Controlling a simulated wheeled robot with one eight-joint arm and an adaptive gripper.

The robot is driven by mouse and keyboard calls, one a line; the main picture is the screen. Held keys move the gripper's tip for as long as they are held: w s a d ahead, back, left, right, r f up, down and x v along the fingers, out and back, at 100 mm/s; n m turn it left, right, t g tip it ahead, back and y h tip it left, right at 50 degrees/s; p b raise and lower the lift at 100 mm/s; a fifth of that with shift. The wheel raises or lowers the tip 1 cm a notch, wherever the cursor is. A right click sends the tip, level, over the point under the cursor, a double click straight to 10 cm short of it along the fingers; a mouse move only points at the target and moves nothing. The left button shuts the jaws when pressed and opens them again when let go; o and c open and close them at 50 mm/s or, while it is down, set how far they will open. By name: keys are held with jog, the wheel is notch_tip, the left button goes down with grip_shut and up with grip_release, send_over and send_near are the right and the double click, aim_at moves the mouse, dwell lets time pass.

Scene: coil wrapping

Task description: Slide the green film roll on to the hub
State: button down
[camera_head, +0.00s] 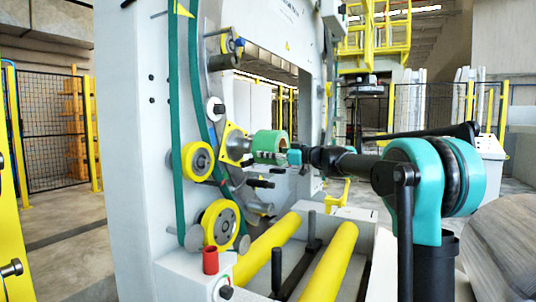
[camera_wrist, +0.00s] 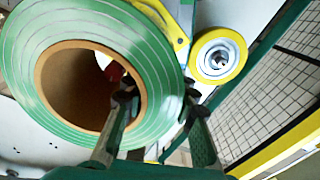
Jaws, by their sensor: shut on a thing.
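The green film roll (camera_head: 270,139) is held with its axis roughly level, in front of a yellow square plate (camera_head: 235,146) on the wrapping machine's ring. In the wrist view, the roll (camera_wrist: 45,35) shows its end face and brown cardboard core. My gripper (camera_head: 290,156) is shut on the roll's wall. In the wrist view, one finger of my gripper (camera_wrist: 158,96) reaches into the core and the other lies along the outside. The hub is mostly hidden behind the roll; a small red and dark part shows through the core. I cannot tell whether the roll is around the hub.
Yellow-rimmed wheels (camera_head: 197,161) (camera_head: 220,224) stand on the ring below and left of the roll. Yellow rollers (camera_head: 330,264) lie low in front of the machine. The machine's white frame (camera_head: 128,150) rises at left. A grey coil (camera_head: 505,245) lies at lower right.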

jog(key=shift+x, duration=3.6)
jog(key=c, duration=1.1)
grip_release()
jog(key=shift+c, duration=0.2)
jog(key=v, duration=1.2)
